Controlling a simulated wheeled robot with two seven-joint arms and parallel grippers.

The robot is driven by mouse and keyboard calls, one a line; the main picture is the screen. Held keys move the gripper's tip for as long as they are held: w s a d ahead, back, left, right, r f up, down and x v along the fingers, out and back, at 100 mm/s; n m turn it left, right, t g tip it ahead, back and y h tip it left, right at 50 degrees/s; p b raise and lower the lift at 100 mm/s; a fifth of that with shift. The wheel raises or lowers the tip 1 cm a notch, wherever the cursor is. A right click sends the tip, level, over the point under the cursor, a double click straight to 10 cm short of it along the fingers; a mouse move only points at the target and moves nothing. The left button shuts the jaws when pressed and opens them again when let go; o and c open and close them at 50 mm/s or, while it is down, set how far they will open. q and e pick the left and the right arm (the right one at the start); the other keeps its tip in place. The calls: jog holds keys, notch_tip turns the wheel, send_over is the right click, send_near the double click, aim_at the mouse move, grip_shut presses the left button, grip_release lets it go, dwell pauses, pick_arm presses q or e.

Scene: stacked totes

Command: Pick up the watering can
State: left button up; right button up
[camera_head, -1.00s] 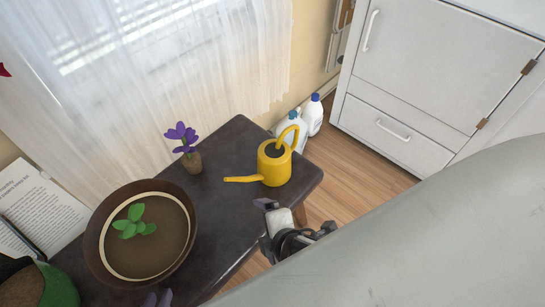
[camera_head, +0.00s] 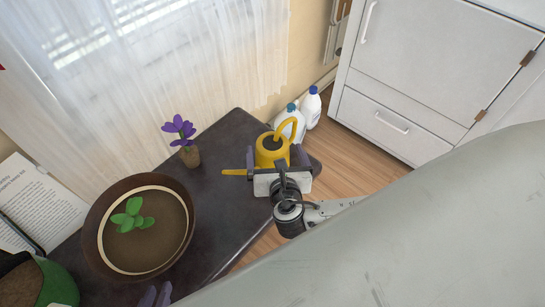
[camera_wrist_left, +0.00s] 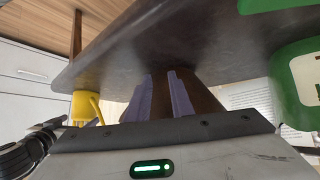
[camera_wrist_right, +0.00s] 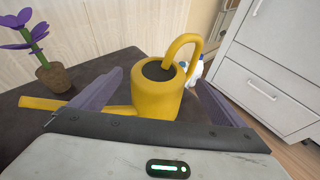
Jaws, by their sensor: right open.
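The yellow watering can (camera_head: 272,151) stands upright on the dark table, its spout pointing left and its handle toward the back right. My right gripper (camera_head: 275,160) is open, with its purple fingers on either side of the can body; contact is unclear. In the right wrist view the can (camera_wrist_right: 158,92) stands between the spread fingers (camera_wrist_right: 160,95), and the left finger passes over the spout. My left gripper (camera_head: 156,296) is at the bottom edge of the head view, near the bowl.
White jugs (camera_head: 311,108) stand on the floor behind the table.

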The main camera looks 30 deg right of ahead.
aim_at(272, 145)
pick_arm(q)
jog(key=shift+s+d+f+b, duration=0.1)
jog(key=shift+s+f+b, duration=0.05)
jog(key=shift+f+b, duration=0.5)
pick_arm(e)
jog(key=x, duration=0.4)
jog(key=shift+a+f, duration=0.15)
jog(key=shift+f, duration=0.1)
pick_arm(q)
jog(key=shift+s+r, duration=0.1)
jog(key=shift+r, duration=0.1)
pick_arm(e)
jog(key=shift+w, duration=0.2)
pick_arm(q)
jog(key=shift+s, duration=0.1)
pick_arm(e)
jog(key=shift+c, duration=0.6)
